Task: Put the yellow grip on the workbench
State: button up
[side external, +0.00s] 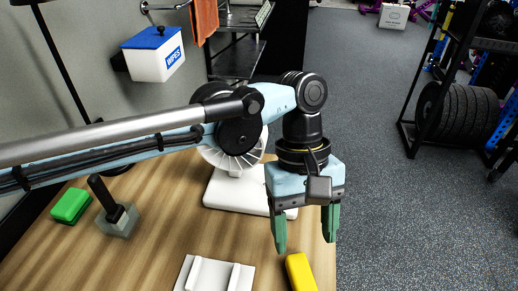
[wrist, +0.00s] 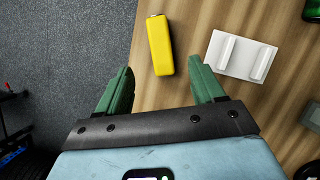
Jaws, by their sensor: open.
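The yellow grip (side external: 300,272) is a rounded yellow bar lying on a wooden tabletop (side external: 150,250), near its right edge. In the wrist view the yellow grip (wrist: 160,45) lies lengthwise just beyond the fingertips, between their lines. My gripper (side external: 304,245) points down with its two green fingers apart and nothing between them. It hangs above and a little behind the grip in the side view. In the wrist view my gripper (wrist: 160,66) is open, with the grip's near end between the tips. I cannot tell the exact height gap. The side view cuts off the grip's lower end.
A white plate with two ridges (side external: 230,278) lies left of the grip. A white fan (side external: 238,195) stands behind my gripper. A green block (side external: 70,205) and a grey block with a black handle (side external: 118,222) are at the left. Speckled floor (side external: 400,220) lies beyond the right edge.

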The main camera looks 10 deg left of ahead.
jog(key=shift+v, duration=1.2)
jog(key=a+r+m+t, duration=0.1)
jog(key=a+r+t, duration=0.1)
jog(key=a, duration=0.9)
jog(key=w+a+r+m+t, duration=0.1)
jog(key=a+m+t, duration=0.1)
jog(key=a, duration=1)
jog(key=w+a+r+m+t, duration=0.1)
jog(key=a+r+t, duration=0.1)
jog(key=a, duration=0.9)
jog(key=shift+w+a+r+t+h, duration=0.15)
jog(key=shift+a+r+t+h, duration=0.2)
jog(key=shift+t, duration=0.35)
jog(key=s+a+f+t+y, duration=0.2)
jog(key=s+a+f+t, duration=0.1)
jog(key=a, duration=0.7)
jog(key=shift+a+f+t, duration=0.25)
jog(key=shift+f+t, duration=0.25)
jog(key=shift+f, duration=0.2)
jog(key=shift+s+y, duration=0.1)
jog(key=shift+y, duration=0.15)
